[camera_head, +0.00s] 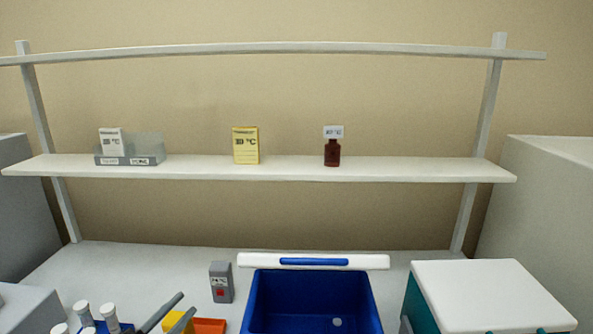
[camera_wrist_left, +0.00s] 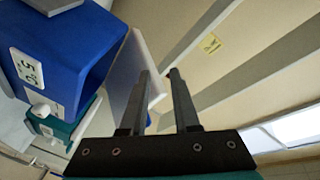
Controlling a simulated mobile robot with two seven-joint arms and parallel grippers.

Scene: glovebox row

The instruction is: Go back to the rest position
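My left gripper (camera_head: 187,302) shows at the bottom of the head view, left of the open blue box (camera_head: 257,300). Its two grey fingers are apart with nothing between them. In the left wrist view the gripper (camera_wrist_left: 160,73) also stands open and empty. The blue box (camera_wrist_left: 75,45) is at the left there, with a white panel (camera_wrist_left: 150,85) behind the left finger. My right gripper is not in view.
A shelf (camera_head: 290,170) holds a grey bin (camera_head: 128,160), a yellow carton (camera_head: 246,145) and a brown bottle (camera_head: 332,152). A teal box with white lid (camera_head: 490,295) stands right. A grey device (camera_head: 221,282), white-capped tubes (camera_head: 108,312) and an orange tray (camera_head: 209,326) are near the left gripper.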

